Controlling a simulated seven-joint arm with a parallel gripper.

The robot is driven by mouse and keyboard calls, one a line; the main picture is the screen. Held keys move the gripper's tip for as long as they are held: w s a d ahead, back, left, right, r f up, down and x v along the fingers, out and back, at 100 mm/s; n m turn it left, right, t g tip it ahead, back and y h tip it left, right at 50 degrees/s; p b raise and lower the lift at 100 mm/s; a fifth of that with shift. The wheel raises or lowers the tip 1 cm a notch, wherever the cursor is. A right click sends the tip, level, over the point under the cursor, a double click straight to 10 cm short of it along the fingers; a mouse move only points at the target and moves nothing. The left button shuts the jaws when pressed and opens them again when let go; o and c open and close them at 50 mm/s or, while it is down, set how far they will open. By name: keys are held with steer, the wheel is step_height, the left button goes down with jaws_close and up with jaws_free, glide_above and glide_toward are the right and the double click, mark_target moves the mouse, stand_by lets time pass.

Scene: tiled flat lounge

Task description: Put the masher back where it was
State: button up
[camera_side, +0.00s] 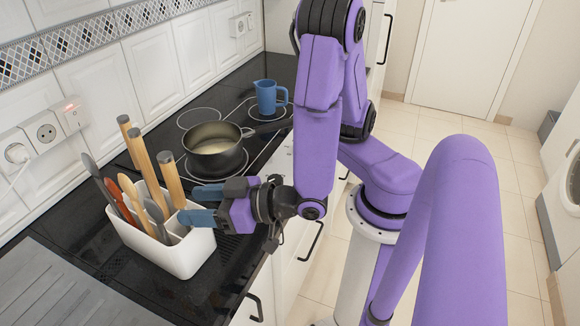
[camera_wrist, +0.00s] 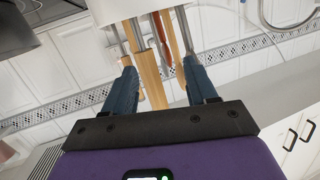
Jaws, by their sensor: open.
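A white utensil holder (camera_side: 178,258) stands on the black counter, with several upright tools in it. Three have thick wooden handles; the nearest wooden handle (camera_side: 171,182) rises beside my gripper (camera_side: 188,206). Their working ends are hidden, so I cannot tell which one is the masher. My gripper reaches in from the right, over the holder's right part, with its blue fingers apart. In the wrist view the holder (camera_wrist: 135,8) is at the top, and a wooden handle (camera_wrist: 150,80) shows between my open fingers, with gaps on both sides.
Grey, orange and beige utensils (camera_side: 132,195) crowd the holder's left side. A dark pot (camera_side: 215,155) and a blue jug (camera_side: 268,97) stand on the hob behind. A ridged drainboard (camera_side: 70,290) lies front left. Wall sockets (camera_side: 45,132) line the back wall.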

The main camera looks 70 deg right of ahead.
steer(key=s+a+f+n+g+y, duration=0.1)
steer(key=s+a+n+g+y, duration=0.3)
steer(key=s+g, duration=0.7)
steer(key=s+d+r+n+g+h, duration=0.1)
steer(key=d+r+n+g+h, duration=0.1)
steer(key=d, duration=0.6)
steer(key=s+d+r+n+g+h, duration=0.2)
steer(key=d+n+h, duration=0.2)
steer(key=d, duration=0.5)
steer(key=shift+r+h, duration=0.15)
steer(key=shift+h, duration=0.85)
